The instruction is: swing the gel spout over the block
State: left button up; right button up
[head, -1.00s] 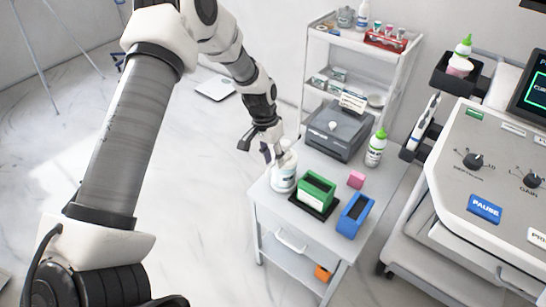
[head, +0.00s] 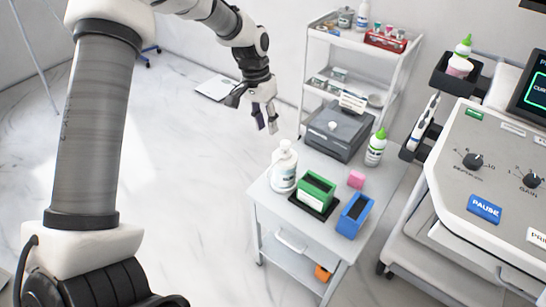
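A white pump bottle (head: 284,174) stands upright on the left part of the small grey cart. Its pump head and short spout (head: 284,149) show at the top; which way the spout points is too small to tell. A small pink block (head: 356,179) lies on the cart to the right of the bottle, apart from it, with a green box between and slightly in front. My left gripper (head: 266,120) hangs above and a little left of the bottle, apart from it. Its fingers are spread with nothing between them. My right gripper is not in view.
On the cart top (head: 266,203) stand a green box (head: 317,189), a blue open box (head: 355,214), a grey machine (head: 338,132) and a green-capped bottle (head: 376,148). A shelf rack (head: 310,75) stands behind. A console (head: 500,180) is at right. The floor at left is clear.

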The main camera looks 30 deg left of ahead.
pick_arm(q)
jog(key=s+d+f+g+p, duration=0.1)
jog(key=s+d+f+g, duration=0.2)
jog(key=s+f, duration=0.45)
jog(key=s+d+f+g+p, duration=0.1)
jog(key=s+d+f+g, duration=0.15)
jog(key=s+f, duration=0.45)
jog(key=s+d+f+t+y+p, duration=0.1)
jog(key=s+d+f+t, duration=0.1)
jog(key=s, duration=0.7)
jog(key=s+d+f+n+t+y, duration=0.1)
jog(key=s+d+f+t, duration=0.1)
jog(key=s+f, duration=0.4)
jog(key=s+d, duration=0.1)
jog(key=s, duration=0.1)
jog(key=shift+s+d+f+t+p, duration=0.25)
jog(key=shift+s+d+t+p, duration=0.1)
jog(key=shift+d+p, duration=0.05)
jog(key=shift+w+f+t, duration=0.1)
jog(key=shift+w+t, duration=0.3)
jog(key=shift+w, duration=0.5)
jog(key=c, duration=0.6)
jog(key=shift+w, duration=0.2)
grip_shut()
jog(key=shift+s+n, duration=0.1)
jog(key=shift+n, duration=0.3)
